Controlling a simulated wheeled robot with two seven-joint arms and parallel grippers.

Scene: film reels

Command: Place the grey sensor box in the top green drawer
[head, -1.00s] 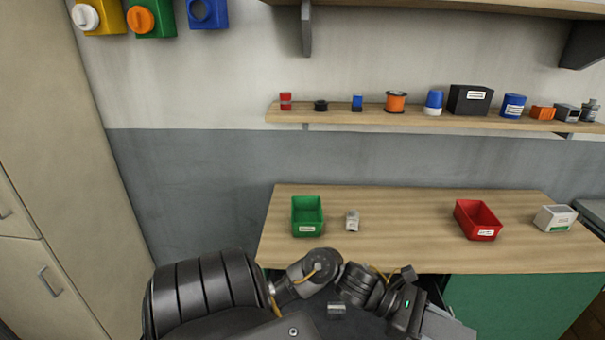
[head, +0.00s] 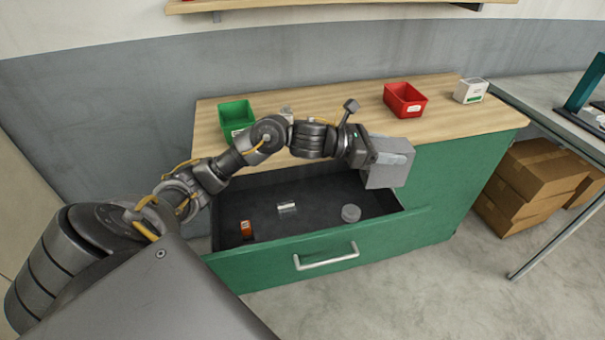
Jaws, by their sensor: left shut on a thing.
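My left gripper (head: 392,155) comes in from the left and is shut on the grey sensor box (head: 385,178), a plain light grey block. Its fingers partly cover the box. The top green drawer (head: 280,264) is pulled open, with a silver handle and a dark inside. In the picture the box overlaps the drawer's back right corner and the cabinet front behind it; it looks held above drawer level. Inside the drawer lie a small orange item (head: 246,229), a small silver item (head: 287,207) and a round grey item (head: 351,213). My right gripper is out of view.
On the wooden top stand a green bin (head: 236,114), a red bin (head: 405,100) and a white box (head: 470,90). A small pale item is partly hidden behind my arm. Cardboard boxes (head: 538,168) stand under a grey table at right. Much of the drawer floor is bare.

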